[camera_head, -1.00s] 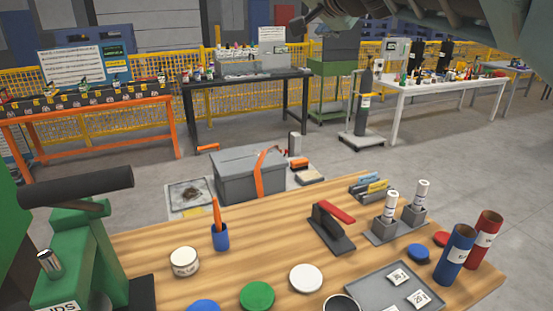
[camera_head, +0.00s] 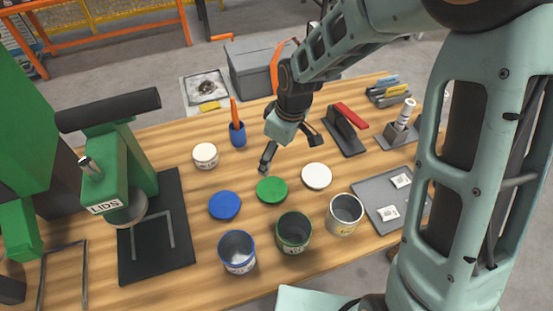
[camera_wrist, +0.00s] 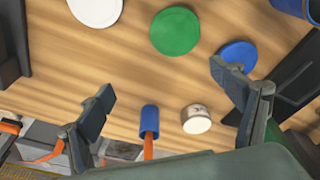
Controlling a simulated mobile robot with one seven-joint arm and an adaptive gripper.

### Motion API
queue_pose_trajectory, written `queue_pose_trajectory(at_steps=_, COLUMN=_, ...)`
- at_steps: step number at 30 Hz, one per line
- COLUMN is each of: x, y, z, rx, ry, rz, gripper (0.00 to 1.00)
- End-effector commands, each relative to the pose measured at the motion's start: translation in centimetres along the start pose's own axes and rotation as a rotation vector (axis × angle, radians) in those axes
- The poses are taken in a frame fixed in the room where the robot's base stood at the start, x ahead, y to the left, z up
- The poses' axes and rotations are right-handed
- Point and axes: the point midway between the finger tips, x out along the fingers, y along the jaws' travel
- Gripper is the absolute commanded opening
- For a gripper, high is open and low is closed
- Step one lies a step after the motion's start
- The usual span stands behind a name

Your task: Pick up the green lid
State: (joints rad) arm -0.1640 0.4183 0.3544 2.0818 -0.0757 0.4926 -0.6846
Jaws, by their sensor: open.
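The green lid (camera_head: 272,189) lies flat on the wooden table, between a blue lid (camera_head: 225,205) on its left and a white lid (camera_head: 316,176) on its right. My gripper (camera_head: 290,157) is above the table, just behind the green lid in the head view, open and empty. In the wrist view the green lid (camera_wrist: 175,31) lies at the upper middle, beyond the two spread fingers of my gripper (camera_wrist: 165,95). The white lid (camera_wrist: 96,8) and blue lid (camera_wrist: 238,56) flank it there. Nothing covers the green lid.
Open blue (camera_head: 238,253), green (camera_head: 294,233) and white (camera_head: 345,215) cans stand in front of the lids. A round white tin (camera_head: 205,155) and a blue pen cup (camera_head: 237,135) stand behind. A green press (camera_head: 120,170) is left, a grey tray (camera_head: 378,200) right.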

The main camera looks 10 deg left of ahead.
Motion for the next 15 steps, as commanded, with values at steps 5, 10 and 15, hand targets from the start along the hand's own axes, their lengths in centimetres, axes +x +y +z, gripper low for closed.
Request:
queue_pose_trajectory(at_steps=5, x=1.2, y=-2.7, z=1.9, rx=-0.101, ry=-0.047, rz=-0.059, gripper=0.86)
queue_pose_trajectory(at_steps=10, x=3.6, y=-3.1, z=2.1, rx=-0.111, ry=-0.050, rz=-0.064, gripper=0.86)
queue_pose_trajectory(at_steps=15, x=5.8, y=-3.1, z=2.1, rx=-0.108, ry=-0.048, rz=-0.061, gripper=0.86)
